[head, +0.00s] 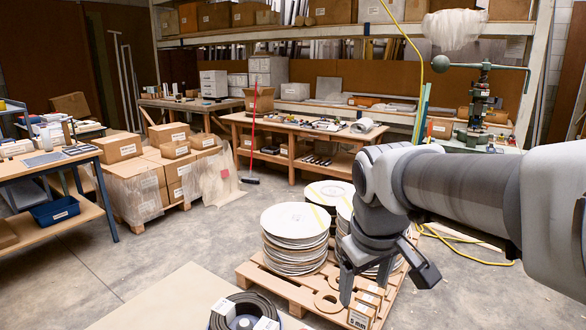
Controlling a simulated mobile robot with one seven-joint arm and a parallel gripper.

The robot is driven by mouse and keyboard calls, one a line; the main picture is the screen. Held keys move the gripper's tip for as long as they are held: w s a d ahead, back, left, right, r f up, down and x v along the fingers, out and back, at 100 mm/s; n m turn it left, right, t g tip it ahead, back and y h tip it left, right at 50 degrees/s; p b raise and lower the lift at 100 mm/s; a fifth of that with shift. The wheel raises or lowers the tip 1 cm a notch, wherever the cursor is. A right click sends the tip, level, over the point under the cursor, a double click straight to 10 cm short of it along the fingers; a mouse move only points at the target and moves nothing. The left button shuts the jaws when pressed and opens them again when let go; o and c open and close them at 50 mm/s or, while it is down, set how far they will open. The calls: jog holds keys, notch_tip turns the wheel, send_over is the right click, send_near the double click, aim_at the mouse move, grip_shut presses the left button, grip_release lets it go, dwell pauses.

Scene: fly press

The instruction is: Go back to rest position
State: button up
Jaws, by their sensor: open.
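My arm reaches in from the right side of the head view. My gripper (383,284) points down at its end. Its two fingers are spread apart with nothing between them. It hangs in front of a wooden pallet (258,283) that bears stacks of white discs (295,222); the height of the fingers above the pallet is hard to tell. The arm hides part of the disc stacks behind it. The green fly press (479,103) stands at the back right, its lower part partly hidden by my arm.
A pale tabletop (165,302) with a container of dark rings (245,308) is at the front. Boxes on a pallet (150,182) and a workbench (50,160) stand left. A long bench (300,128) and a red broom (252,140) are behind. A yellow hose (470,256) lies right. Floor is clear centre-left.

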jog(key=s+d+m+t, duration=0.2)
jog(key=s+m, duration=0.2)
jog(key=s, duration=0.8)
jog(key=shift+d+f+m+y, duration=0.3)
jog(key=shift+m, duration=0.1)
jog(key=c, duration=0.4)
jog(key=shift+a, duration=0.15)
